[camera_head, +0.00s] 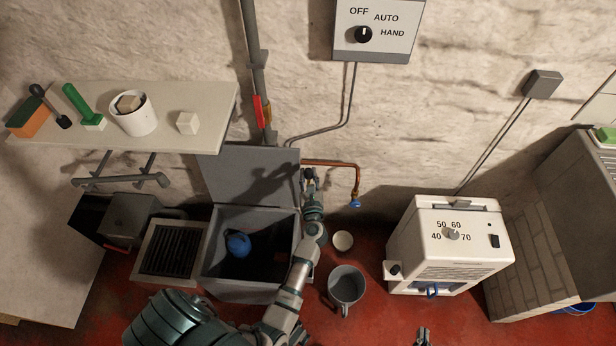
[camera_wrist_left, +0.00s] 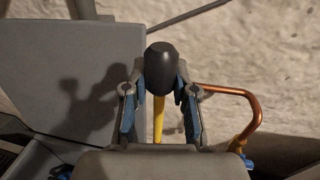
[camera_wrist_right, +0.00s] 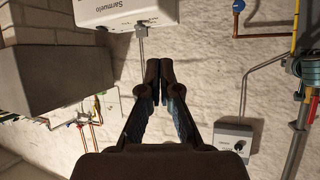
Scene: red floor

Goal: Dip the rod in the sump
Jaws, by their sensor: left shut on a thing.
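The sump is a grey box (camera_head: 290,257) standing on the floor in the head view, with its lid (camera_head: 249,178) up against the wall. A blue ball (camera_head: 238,244) shows in its dark inside. My left gripper (camera_head: 310,178) is beside the raised lid, to the right of it and above the box. In the left wrist view my left gripper (camera_wrist_left: 160,92) is shut on a yellow rod (camera_wrist_left: 158,118) with a black knob on its end. The rod's other end is hidden by the gripper. My right gripper (camera_wrist_right: 159,72) is shut and empty, its fingertips together; it also shows at the head view's bottom edge (camera_head: 424,335).
A copper pipe (camera_head: 335,163) runs along the wall right of the lid. A white dehumidifier (camera_head: 450,250) stands further right.

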